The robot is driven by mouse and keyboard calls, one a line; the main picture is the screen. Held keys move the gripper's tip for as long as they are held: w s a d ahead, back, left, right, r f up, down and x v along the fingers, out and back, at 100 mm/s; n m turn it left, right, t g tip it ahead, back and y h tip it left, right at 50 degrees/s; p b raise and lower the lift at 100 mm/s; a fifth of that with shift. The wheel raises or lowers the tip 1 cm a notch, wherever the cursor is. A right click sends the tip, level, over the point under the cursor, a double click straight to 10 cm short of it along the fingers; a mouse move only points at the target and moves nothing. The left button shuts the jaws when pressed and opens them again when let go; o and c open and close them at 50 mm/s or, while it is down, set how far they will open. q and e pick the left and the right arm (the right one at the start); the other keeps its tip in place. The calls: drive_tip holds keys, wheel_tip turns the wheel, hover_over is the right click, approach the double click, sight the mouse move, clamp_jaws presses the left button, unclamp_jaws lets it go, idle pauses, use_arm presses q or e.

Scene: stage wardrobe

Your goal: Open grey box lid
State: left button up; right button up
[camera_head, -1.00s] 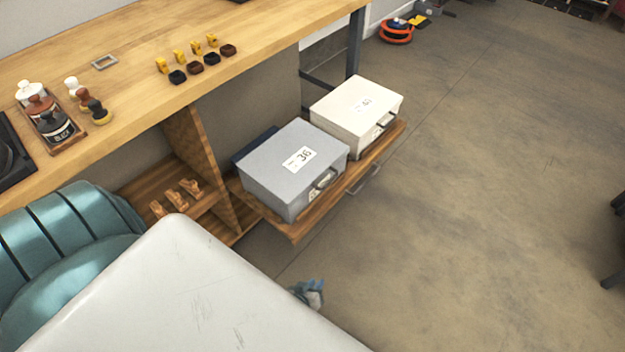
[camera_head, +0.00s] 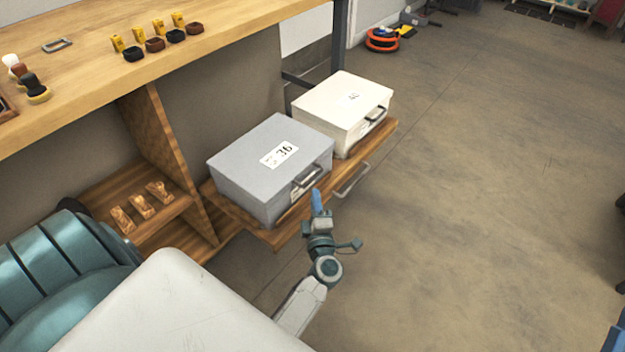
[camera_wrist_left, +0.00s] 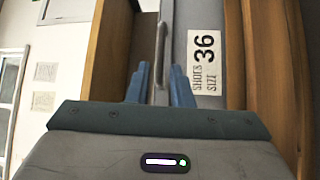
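The grey box (camera_head: 245,170) with a "36" label stands on a pulled-out wooden drawer board, its lid closed and its metal handle (camera_head: 307,176) on the front side. In the left wrist view, the grey box (camera_wrist_left: 207,75) shows close up, with its label reading "shoes size 36". My left gripper (camera_head: 317,195) is just in front of the handle. In the left wrist view my left gripper (camera_wrist_left: 161,72) has its two blue fingers apart, with the handle (camera_wrist_left: 160,50) in line with the gap. Whether the fingers reach around it is unclear. My right gripper is not in view.
A white box (camera_head: 345,105) stands behind the grey one on the drawer board (camera_head: 262,236). The board has its own metal handle (camera_head: 352,180) at its front. The workbench (camera_head: 85,75) is above and to the left.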

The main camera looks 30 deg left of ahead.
sight(313, 176)
use_arm(q)
drive_tip(key=shift+x, duration=3.9)
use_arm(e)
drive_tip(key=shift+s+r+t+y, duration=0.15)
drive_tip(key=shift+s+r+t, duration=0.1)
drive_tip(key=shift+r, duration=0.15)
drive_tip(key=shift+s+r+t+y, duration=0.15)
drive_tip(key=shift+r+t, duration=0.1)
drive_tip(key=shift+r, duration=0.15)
use_arm(q)
drive_tip(key=shift+c, duration=0.4)
clamp_jaws()
